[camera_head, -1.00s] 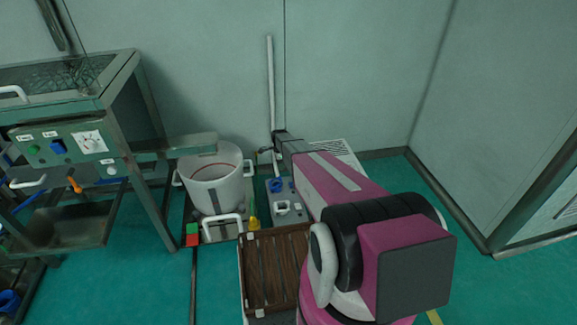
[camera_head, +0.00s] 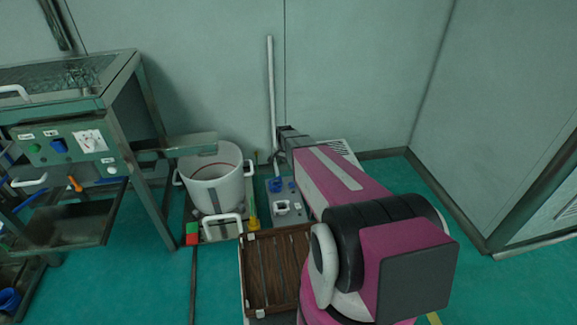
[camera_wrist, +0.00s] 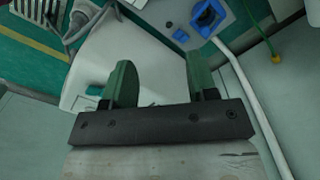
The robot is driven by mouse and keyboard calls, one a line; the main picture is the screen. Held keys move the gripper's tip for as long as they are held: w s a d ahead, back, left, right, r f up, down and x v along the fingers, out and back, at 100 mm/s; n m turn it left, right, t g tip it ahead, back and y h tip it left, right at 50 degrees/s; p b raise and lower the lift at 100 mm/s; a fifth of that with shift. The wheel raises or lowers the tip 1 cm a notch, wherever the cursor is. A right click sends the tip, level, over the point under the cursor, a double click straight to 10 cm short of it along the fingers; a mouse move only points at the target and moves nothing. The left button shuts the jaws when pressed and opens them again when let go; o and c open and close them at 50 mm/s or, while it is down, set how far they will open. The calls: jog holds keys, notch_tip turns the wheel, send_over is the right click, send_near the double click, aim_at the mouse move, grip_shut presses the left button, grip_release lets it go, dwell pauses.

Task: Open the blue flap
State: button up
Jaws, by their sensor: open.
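A blue part (camera_head: 276,185) that may be the blue flap sits on a grey box on the floor near the wall. In the wrist view, a blue square-rimmed part (camera_wrist: 207,15) shows at the top, with a small blue piece (camera_wrist: 181,35) beside it. I cannot tell which of these is the flap, or whether it is open. My gripper (camera_wrist: 158,62) is open and empty, with its two green fingers apart. The blue parts lie beyond the fingertips, up and to the right in that view, and nothing touches them. In the head view my arm hides the fingers.
A white bucket (camera_head: 214,189) stands left of the grey box (camera_head: 287,213). A metal sieve machine (camera_head: 148,120) is at the far left. A pale upright pipe (camera_head: 270,95) rises along the wall behind the box. A brown slatted surface (camera_head: 272,270) lies in front.

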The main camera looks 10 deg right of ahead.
jog(key=s+r+n, duration=0.4)
jog(key=s, duration=0.2)
jog(key=shift+s+r+n, duration=0.3)
jog(key=shift+r+n, duration=0.05)
jog(key=shift+n, duration=0.05)
jog(key=shift+d, duration=0.1)
jog(key=m, duration=1.5)
send_near(279, 177)
notch_tip(279, 177, down, 9)
jog(key=shift+w+f, duration=0.1)
jog(key=shift+f, duration=0.05)
grip_shut()
